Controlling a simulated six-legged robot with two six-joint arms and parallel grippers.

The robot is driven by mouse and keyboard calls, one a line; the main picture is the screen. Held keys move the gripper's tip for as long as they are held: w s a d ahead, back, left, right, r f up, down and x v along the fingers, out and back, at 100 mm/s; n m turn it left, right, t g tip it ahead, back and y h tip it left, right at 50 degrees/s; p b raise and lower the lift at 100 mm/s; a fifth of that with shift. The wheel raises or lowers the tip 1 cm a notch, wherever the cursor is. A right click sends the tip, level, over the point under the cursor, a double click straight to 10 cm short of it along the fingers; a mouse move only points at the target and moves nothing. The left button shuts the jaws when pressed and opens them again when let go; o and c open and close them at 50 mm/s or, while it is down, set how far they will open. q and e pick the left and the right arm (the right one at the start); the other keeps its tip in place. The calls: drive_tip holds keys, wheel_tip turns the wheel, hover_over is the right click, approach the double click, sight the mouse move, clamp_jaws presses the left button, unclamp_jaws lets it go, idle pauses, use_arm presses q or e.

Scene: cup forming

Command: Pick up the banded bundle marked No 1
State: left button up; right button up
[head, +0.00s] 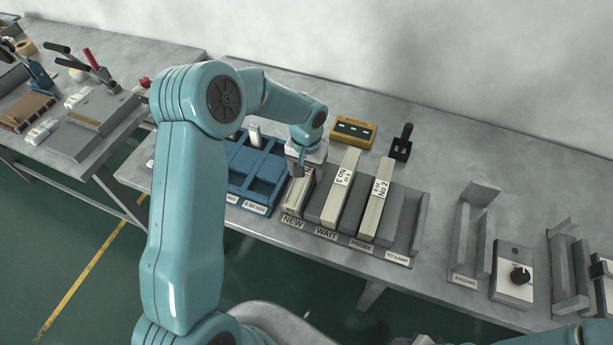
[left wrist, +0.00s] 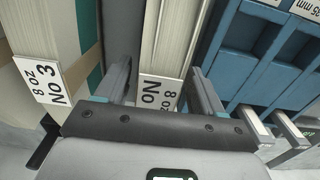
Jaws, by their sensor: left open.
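A banded bundle (head: 296,197) stands in the NEW slot of the grey rack, partly hidden by my left gripper (head: 300,168). In the left wrist view the same bundle (left wrist: 168,40) has a white label reading "8 oz No"; its number is hidden by my gripper body. My left gripper (left wrist: 164,90) is open, with one finger on each side of this bundle. I cannot tell whether the fingers touch it. The bundle marked No 3 (head: 340,190) stands in the WAIT slot and shows at left in the wrist view (left wrist: 50,50). My right gripper is out of view.
The bundle marked No 2 (head: 376,207) stands in the PROBE slot; the TO DAMP slot (head: 405,222) looks empty. A blue tray unit (head: 255,172) is close on the left. Behind the rack are a yellow device (head: 352,132) and a black-handled tool (head: 402,145).

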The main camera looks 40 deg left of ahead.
use_arm(q)
drive_tip(key=shift+w+d+f, duration=0.1)
drive_tip(key=shift+w+d, duration=0.05)
drive_tip(key=shift+c, duration=0.3)
drive_tip(key=c, duration=1.1)
clamp_jaws()
